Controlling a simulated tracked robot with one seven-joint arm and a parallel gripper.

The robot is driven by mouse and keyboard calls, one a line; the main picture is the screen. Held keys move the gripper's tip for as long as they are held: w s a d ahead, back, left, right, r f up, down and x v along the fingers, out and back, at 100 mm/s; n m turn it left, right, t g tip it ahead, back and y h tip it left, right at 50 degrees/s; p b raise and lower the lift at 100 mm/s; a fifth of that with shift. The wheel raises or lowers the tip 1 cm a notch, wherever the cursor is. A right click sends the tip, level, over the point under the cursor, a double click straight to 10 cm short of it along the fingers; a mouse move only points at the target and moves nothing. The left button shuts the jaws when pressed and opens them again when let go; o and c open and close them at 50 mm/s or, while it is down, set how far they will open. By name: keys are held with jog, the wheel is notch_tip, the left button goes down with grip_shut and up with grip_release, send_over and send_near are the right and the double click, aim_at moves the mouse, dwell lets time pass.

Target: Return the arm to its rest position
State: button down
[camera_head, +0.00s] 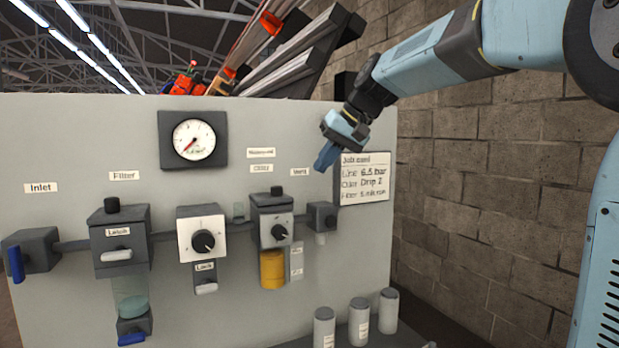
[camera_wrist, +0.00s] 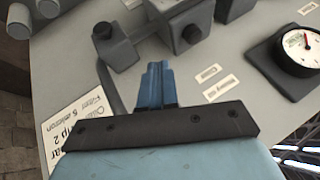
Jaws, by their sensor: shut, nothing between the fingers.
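My gripper (camera_head: 327,157) is blue and hangs in front of the upper right of the grey panel, just left of the job card (camera_head: 364,178). Its fingers are together with nothing between them. My arm reaches in from the right side of the head view. In the wrist view, the shut blue fingers (camera_wrist: 157,80) point at the panel, with the job card at lower left and the gauge (camera_wrist: 302,48) at upper right. I cannot tell the exact gap between fingertips and panel.
The panel (camera_head: 70,140) carries an inlet valve (camera_head: 30,252), a filter (camera_head: 121,240), a regulator (camera_head: 202,240), a lubricator (camera_head: 272,225) with an amber bowl and a small vent block (camera_head: 322,215). Several grey canisters (camera_head: 359,320) stand at lower right. A block wall (camera_head: 480,200) is behind.

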jog(key=s+d+f+m+t+h, duration=0.1)
jog(key=s+d+f+h, duration=0.1)
jog(key=s+d+f, duration=0.35)
jog(key=s+d+f+m+h, duration=0.1)
jog(key=s+d+f, duration=0.1)
jog(key=s+d, duration=0.55)
jog(key=s+d+f+h, duration=0.1)
jog(key=s+d+f, duration=0.1)
jog(key=s+f, duration=0.4)
jog(key=s+d+f+h, duration=0.2)
jog(key=s+f, duration=0.4)
jog(key=s, duration=0.2)
jog(key=shift+d+f+m+t, duration=0.15)
jog(key=shift+d+m+t, duration=0.1)
jog(key=shift+m+t, duration=0.15)
